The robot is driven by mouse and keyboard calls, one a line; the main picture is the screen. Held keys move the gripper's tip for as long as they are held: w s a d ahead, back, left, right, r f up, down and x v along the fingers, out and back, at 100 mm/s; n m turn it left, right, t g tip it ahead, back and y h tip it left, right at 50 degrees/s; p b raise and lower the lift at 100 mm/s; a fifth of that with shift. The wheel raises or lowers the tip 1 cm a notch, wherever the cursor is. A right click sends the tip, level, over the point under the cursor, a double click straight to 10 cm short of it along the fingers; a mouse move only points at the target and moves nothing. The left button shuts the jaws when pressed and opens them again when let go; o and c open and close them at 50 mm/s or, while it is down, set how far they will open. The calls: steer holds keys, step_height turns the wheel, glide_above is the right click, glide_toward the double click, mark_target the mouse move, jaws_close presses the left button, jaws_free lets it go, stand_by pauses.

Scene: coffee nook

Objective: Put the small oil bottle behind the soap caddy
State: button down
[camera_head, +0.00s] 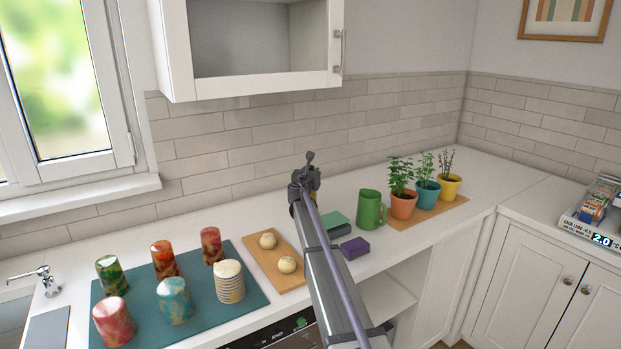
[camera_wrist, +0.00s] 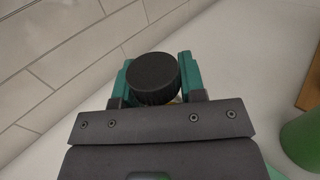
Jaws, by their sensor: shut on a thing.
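The small oil bottle shows in the wrist view as a round black cap (camera_wrist: 153,76) between my fingers; its body is mostly hidden below. My gripper (camera_wrist: 156,88) is shut on it, one teal finger pad on each side. In the head view my gripper (camera_head: 307,178) is over the back of the counter, near the tiled wall, with a bit of amber bottle (camera_head: 316,181) showing. What looks like the soap caddy, a low grey-green block (camera_head: 337,223), is on the counter nearer the camera, right of my arm. I cannot tell whether the bottle touches the counter.
A purple block (camera_head: 354,247) lies in front of the caddy. A green mug (camera_head: 371,210) and several potted plants (camera_head: 403,204) on a board stand to the right. A board with two round buns (camera_head: 287,264) lies left of my arm. The counter by the back wall looks clear.

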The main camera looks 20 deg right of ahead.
steer(key=c, duration=0.7)
jaws_free()
steer(key=shift+r, duration=0.1)
steer(key=v, duration=1.2)
